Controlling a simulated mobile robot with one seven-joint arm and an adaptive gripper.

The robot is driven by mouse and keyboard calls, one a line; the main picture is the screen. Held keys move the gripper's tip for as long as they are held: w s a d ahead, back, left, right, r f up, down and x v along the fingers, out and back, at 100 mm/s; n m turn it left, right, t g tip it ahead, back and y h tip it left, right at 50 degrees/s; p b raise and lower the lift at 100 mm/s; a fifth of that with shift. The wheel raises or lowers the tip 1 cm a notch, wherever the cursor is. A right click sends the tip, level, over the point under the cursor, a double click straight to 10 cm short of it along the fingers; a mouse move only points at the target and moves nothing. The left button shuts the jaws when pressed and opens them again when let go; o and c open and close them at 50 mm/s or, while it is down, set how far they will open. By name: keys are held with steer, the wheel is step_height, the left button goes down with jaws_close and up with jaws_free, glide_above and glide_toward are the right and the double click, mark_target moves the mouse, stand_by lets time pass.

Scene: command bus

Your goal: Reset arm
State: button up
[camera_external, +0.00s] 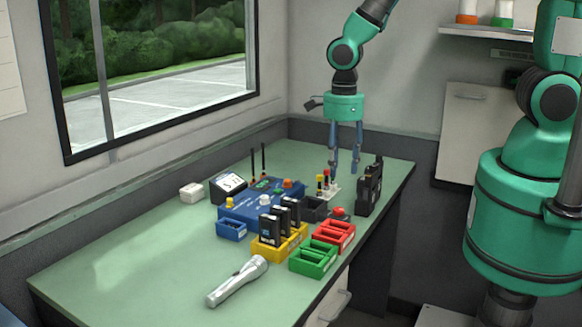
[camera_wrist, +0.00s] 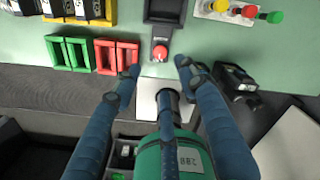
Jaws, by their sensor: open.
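My gripper (camera_external: 345,160) hangs from my green and black arm, pointing down over the far right end of the green table (camera_external: 120,250). Its two blue fingers are apart with nothing between them. In the wrist view my gripper (camera_wrist: 157,72) is also open and empty. A black box with a red button (camera_wrist: 160,50) lies just beyond the fingertips in that view. A black handheld radio (camera_external: 368,190) stands near the gripper at the table's right edge; it also shows in the wrist view (camera_wrist: 236,82), right of the fingers.
Red (camera_external: 333,234), green (camera_external: 313,258) and yellow (camera_external: 279,246) trays stand near the front edge. A flashlight (camera_external: 237,281) lies to their left. A blue device (camera_external: 262,205) and a small display (camera_external: 229,186) stand behind. The table's left part is clear.

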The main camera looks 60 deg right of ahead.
steer(key=s+d+r+n+t+b, duration=0.1)
steer(key=d+r+n, duration=0.1)
steer(key=r+n, duration=0.35)
steer(key=s+d+r+n+t, duration=0.1)
steer(key=s+d+r+n, duration=0.15)
steer(key=r, duration=0.55)
steer(key=s+d+r+n+t+b, duration=0.1)
steer(key=d+r+n, duration=0.1)
steer(key=r+n, duration=0.35)
steer(key=s+d+r+n+t+b, duration=0.1)
steer(key=s+d+r+n, duration=0.4)
steer(key=s+r+n, duration=0.7)
steer(key=shift+s+d+r+t, duration=0.25)
steer(key=shift+s+r+t, duration=0.35)
steer(key=shift+r+t, duration=0.25)
steer(key=shift+n, duration=0.25)
steer(key=shift+c, duration=0.8)
stand_by(0.7)
steer(key=shift+w, duration=0.1)
